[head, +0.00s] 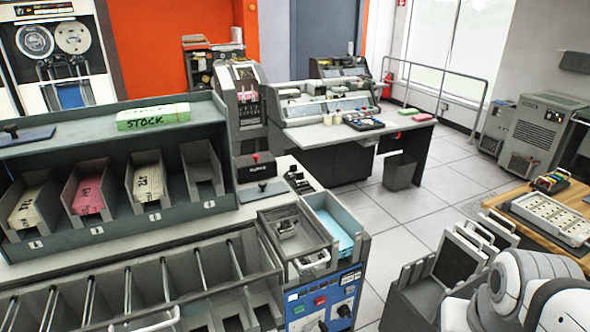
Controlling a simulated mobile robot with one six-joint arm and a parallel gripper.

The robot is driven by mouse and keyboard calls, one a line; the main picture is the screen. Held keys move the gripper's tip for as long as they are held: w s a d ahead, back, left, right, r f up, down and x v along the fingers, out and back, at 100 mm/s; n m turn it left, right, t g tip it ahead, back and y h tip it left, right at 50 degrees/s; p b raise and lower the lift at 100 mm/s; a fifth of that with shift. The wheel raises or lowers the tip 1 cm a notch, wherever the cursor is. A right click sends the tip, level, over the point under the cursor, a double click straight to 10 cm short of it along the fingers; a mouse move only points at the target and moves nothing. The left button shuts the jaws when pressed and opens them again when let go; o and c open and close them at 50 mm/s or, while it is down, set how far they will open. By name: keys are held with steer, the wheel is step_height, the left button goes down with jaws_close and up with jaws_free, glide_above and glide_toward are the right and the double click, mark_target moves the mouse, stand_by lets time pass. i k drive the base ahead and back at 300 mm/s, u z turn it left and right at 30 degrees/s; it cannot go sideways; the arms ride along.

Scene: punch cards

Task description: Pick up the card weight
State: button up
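Two flat blue-grey plates with dark knobs look like card weights; I cannot tell which one the task means. One card weight (30,137) lies on the sorter's top ledge at the far left. The other card weight (262,192) lies on the light machine top right of the card pockets, in front of a small box with a red button. Neither has anything on it. White rounded links of my arm show at the bottom right. My gripper is not in view.
A green-topped card block marked STOCK (152,117) sits on the ledge. Pockets below hold cream and pink card decks (88,195); the rightmost pocket is empty. A bin of blue cards (334,232) stands right of the machine.

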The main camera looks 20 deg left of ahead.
mark_target(264, 191)
steer(key=u, duration=0.55)
steer(key=i, duration=1.1)
steer(key=u, duration=0.85)
